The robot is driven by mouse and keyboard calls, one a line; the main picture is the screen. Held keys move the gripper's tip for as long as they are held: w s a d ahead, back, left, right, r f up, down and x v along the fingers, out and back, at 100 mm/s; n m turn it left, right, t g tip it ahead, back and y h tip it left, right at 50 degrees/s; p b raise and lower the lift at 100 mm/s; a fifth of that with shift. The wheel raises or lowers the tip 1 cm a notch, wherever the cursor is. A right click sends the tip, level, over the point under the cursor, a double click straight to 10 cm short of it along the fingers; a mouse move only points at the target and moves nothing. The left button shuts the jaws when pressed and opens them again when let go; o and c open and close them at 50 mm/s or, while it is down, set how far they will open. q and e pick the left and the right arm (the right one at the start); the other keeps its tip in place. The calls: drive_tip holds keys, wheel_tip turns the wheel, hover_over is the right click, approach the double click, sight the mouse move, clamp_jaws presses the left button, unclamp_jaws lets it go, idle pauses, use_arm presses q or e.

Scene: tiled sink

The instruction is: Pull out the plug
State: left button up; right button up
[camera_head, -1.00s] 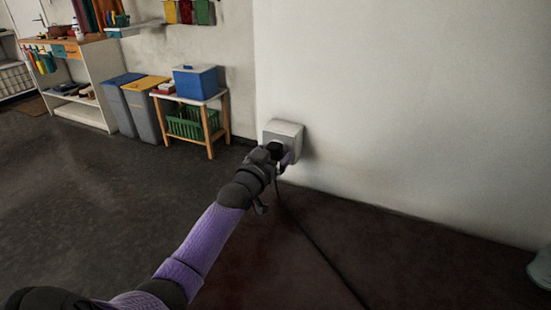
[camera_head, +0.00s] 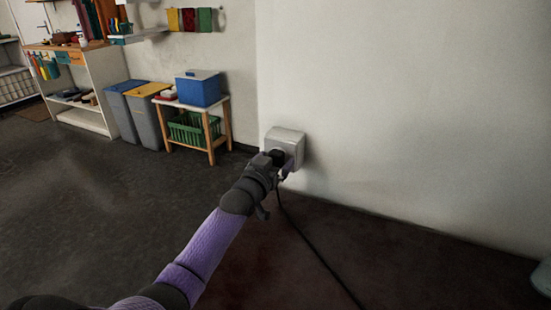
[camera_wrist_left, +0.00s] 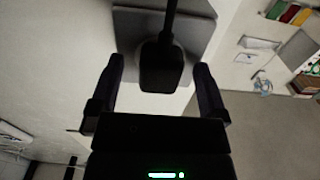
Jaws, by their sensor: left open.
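A black plug (camera_head: 278,156) sits at the front of a white wall socket box (camera_head: 288,137) on the pale wall. Its black cable (camera_head: 312,246) hangs down and runs along the dark floor. My left gripper (camera_head: 284,165) is at the plug, partly covering it in the head view. In the left wrist view the plug (camera_wrist_left: 161,68) lies between the two dark fingers of the open left gripper (camera_wrist_left: 157,84), with a gap showing on each side. The grey socket plate (camera_wrist_left: 196,32) is behind the plug. My right gripper is not in view.
A wooden stand (camera_head: 209,131) with a blue box (camera_head: 198,88) and a green basket (camera_head: 187,128) is left of the socket. Grey bins (camera_head: 146,123) stand beside it. The floor (camera_head: 90,200) at the left is clear.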

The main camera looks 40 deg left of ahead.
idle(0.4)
use_arm(q)
drive_tip(key=c, duration=0.4)
clamp_jaws()
